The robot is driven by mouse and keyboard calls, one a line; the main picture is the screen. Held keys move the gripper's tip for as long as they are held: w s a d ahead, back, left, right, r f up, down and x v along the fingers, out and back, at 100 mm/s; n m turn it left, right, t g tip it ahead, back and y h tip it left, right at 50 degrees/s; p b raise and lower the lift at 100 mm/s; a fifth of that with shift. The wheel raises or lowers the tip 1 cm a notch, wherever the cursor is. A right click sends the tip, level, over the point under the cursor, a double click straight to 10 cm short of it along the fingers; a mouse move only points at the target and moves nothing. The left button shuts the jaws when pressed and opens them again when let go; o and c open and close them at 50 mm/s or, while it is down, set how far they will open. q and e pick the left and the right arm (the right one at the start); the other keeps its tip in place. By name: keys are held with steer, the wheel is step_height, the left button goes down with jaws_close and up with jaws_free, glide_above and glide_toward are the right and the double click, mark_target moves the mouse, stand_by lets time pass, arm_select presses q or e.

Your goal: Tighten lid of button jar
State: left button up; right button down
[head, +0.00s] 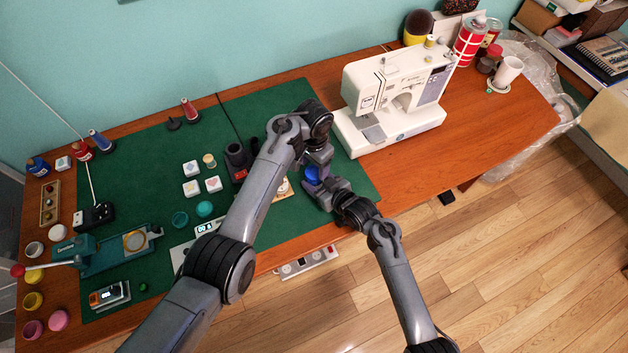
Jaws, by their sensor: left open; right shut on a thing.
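A small blue object (312,174), which looks like the button jar or its lid, is between my two grippers at the front right of the green mat. My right gripper (318,188) reaches it from the right and is shut on it low down. My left gripper (317,160) is open just above it, pointing down. The fingers of both grippers cover most of the jar, so I cannot tell lid from body or how the lid sits.
A white sewing machine (392,97) stands right of the mat.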

arm_select(q)
steer(key=shift+f, duration=1.2)
steer(key=c, duration=0.9)
steer(key=o, duration=1.3)
steer(key=shift+c, duration=0.2)
steer(key=shift+r, duration=3.8)
